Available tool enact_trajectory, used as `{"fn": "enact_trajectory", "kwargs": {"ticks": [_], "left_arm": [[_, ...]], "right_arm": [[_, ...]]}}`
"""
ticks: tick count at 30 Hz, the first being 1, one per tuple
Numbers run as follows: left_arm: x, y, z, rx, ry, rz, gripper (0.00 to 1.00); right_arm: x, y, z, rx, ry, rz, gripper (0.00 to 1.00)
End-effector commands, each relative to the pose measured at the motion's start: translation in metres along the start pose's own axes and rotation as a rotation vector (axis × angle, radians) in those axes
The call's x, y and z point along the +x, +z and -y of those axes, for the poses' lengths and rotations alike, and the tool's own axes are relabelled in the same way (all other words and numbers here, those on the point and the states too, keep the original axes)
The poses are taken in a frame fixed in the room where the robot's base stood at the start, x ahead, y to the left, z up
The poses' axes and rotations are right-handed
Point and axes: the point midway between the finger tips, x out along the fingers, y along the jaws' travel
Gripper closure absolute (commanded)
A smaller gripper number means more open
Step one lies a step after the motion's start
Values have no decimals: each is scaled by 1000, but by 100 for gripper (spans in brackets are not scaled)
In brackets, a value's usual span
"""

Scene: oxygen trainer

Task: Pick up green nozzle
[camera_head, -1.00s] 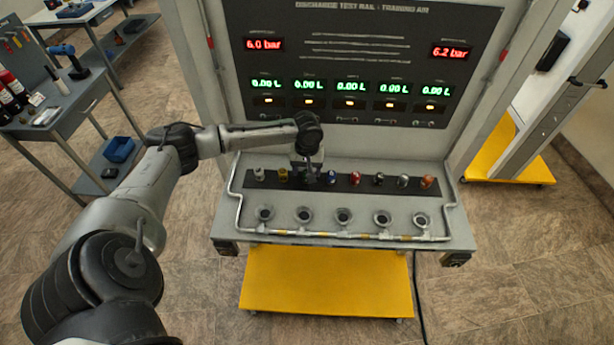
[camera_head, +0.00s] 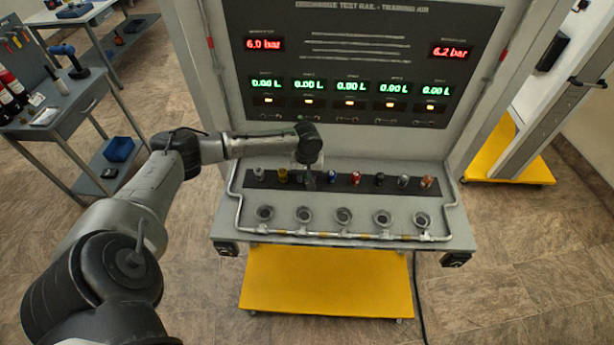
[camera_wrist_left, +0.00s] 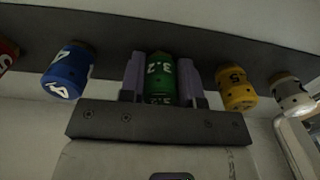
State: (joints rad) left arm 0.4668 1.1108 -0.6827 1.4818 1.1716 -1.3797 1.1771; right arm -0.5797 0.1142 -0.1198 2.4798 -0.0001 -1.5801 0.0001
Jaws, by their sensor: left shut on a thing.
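The green nozzle (camera_wrist_left: 160,78), marked 3.2, sits between the two fingers of my left gripper (camera_wrist_left: 160,85) in the left wrist view. The fingers are shut on its sides. In the head view my left gripper (camera_head: 308,178) is over the dark nozzle strip (camera_head: 342,182), between the yellow and blue nozzles, and hides the green nozzle. Whether the green nozzle is clear of the strip, I cannot tell. My right gripper is not in view.
The blue nozzle (camera_wrist_left: 68,72) and yellow nozzle (camera_wrist_left: 237,90) stand close on either side of my gripper. Red (camera_head: 355,178), black, grey and orange nozzles stand further right. Several round ports (camera_head: 343,215) and a pipe lie in front. The display panel (camera_head: 350,60) rises behind.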

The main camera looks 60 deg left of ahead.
Motion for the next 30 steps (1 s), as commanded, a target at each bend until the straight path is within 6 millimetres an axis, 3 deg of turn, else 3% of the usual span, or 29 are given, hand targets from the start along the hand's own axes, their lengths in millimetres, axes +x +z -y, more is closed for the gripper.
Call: {"fn": "enact_trajectory", "kwargs": {"ticks": [5, 14, 20, 24, 30], "left_arm": [[0, 0, 0, 0, 0, 0, 94], [-4, 0, 0, 0, 1, -1, 94], [-22, -1, 0, 0, 2, -2, 94], [-44, -1, 0, 0, 3, -3, 94], [-66, 40, -8, 6, 3, 0, 94]], "right_arm": [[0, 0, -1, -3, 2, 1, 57], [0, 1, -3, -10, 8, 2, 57], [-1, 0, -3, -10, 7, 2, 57], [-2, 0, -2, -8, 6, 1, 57], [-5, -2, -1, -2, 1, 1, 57]]}}
